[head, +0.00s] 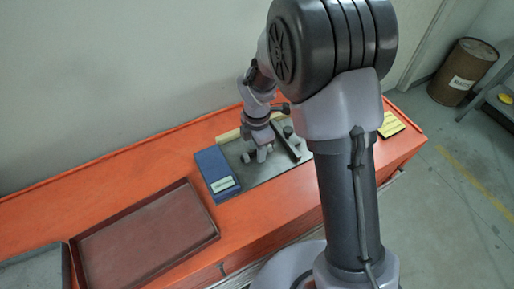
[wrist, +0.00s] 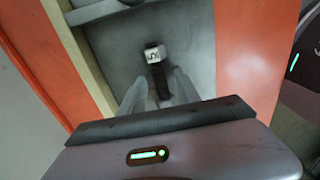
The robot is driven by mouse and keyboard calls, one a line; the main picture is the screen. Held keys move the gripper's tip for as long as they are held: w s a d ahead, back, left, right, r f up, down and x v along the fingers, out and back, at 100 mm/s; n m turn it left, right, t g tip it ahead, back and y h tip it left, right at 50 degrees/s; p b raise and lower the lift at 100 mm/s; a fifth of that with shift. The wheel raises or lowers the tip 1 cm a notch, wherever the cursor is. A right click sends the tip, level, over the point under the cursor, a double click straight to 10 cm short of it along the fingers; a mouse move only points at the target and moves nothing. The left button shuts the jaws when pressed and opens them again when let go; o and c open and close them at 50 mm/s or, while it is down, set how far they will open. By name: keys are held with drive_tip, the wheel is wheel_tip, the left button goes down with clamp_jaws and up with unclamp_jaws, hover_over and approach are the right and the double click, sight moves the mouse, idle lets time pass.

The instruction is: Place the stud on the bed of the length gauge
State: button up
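My gripper (head: 260,156) is low over a grey plate (head: 270,170) on the orange bench. In the wrist view its two pale fingers (wrist: 160,80) stand apart. Between them, in the picture, is a short dark rod with a bright, marked metal piece at its far end, which looks like the stud (wrist: 159,79). Gaps show beside the rod, and I see no clear finger contact. A long dark bar (head: 286,143) with a round knob lies on the plate right of the gripper; it may be part of the length gauge, but I cannot tell for sure.
A blue box (head: 213,170) with a pale label stands left of the plate. An empty red-brown tray (head: 145,240) is further left, with a grey tray (head: 36,272) beyond. A yellow sign (head: 391,124) lies at the bench's right end. Bare orange bench (head: 255,209) shows in front.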

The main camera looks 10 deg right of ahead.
drive_tip(key=s+d+r+m+t+y+p, duration=0.1)
drive_tip(key=s+r+m, duration=0.3)
drive_tip(key=r, duration=0.7)
drive_tip(key=s+d+r+m+t+p, duration=0.1)
drive_tip(key=s+d+r+m+p, duration=0.1)
drive_tip(key=r+m, duration=0.65)
drive_tip(key=s+d+r+m+t+y, duration=0.1)
drive_tip(key=s+r+m+t, duration=0.1)
drive_tip(key=s+r+m, duration=0.35)
drive_tip(key=s+d+r+m+t, duration=0.1)
drive_tip(key=s+r+m+t, duration=0.15)
drive_tip(key=s+m, duration=0.65)
wheel_tip(320, 180, down, 14)
drive_tip(key=b, duration=1.5)
drive_tip(key=shift+d+f+g, duration=0.2)
drive_tip(key=shift+f+g, duration=0.05)
drive_tip(key=shift+g, duration=0.1)
